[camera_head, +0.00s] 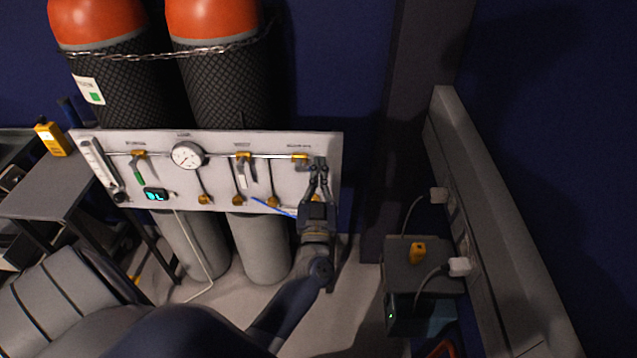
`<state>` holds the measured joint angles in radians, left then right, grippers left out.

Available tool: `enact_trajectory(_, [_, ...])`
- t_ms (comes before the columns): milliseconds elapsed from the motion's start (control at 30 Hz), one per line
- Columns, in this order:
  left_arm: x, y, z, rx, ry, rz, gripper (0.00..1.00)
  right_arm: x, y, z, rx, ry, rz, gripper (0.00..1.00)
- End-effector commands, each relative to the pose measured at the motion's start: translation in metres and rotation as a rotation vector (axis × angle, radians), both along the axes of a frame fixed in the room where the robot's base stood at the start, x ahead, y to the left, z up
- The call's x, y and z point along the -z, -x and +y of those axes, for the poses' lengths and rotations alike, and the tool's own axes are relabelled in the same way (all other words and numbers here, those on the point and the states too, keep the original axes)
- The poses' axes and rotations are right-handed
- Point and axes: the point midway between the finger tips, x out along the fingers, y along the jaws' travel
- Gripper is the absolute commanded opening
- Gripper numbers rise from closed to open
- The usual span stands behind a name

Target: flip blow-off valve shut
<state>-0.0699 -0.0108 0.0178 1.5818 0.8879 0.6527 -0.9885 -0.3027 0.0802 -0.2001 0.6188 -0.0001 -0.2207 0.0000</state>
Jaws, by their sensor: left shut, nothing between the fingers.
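The rightmost brass valve (300,158) sits at the right end of the pipe on a white panel (222,182). A small label above it is too blurred to read; by its place it may be the blow-off valve. My left gripper (319,163) is shut and empty, in front of the panel's right end, fingers pointing up, just right of the brass body. The gripper overlaps the area where this valve's handle could be, so I cannot tell the handle's position or whether they touch. My right gripper is not in view.
The panel also carries a gauge (187,155), a green-handled valve (139,168), a middle valve (243,160) and a lit display (156,194). Two orange-topped cylinders (215,90) stand behind it. A grey box (424,262) and wall trunking (500,230) are at right.

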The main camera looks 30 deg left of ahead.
Motion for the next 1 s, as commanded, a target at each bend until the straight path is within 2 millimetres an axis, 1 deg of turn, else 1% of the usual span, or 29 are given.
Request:
enact_trajectory(33, [-0.007, -0.01, 0.006, 0.0, -0.002, -0.003, 0.0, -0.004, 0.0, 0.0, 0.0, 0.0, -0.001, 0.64])
enact_trajectory(167, [-0.016, -0.032, 0.02, -0.001, -0.003, -0.002, 0.0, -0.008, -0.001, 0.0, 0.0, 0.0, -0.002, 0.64])
enact_trajectory(233, [0.002, -0.032, 0.019, 0.002, -0.002, 0.008, 0.0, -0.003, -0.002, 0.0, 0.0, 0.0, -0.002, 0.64])
enact_trajectory(300, [0.012, -0.031, 0.019, 0.001, -0.003, 0.006, 0.0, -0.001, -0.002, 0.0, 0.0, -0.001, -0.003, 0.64])
enact_trajectory(500, [0.026, -0.031, 0.019, 0.001, -0.001, 0.002, 0.0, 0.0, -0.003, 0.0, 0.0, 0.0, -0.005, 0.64])
enact_trajectory(1000, [0.028, -0.03, 0.019, 0.0, -0.004, 0.004, 0.0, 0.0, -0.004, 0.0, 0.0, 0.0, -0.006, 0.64])
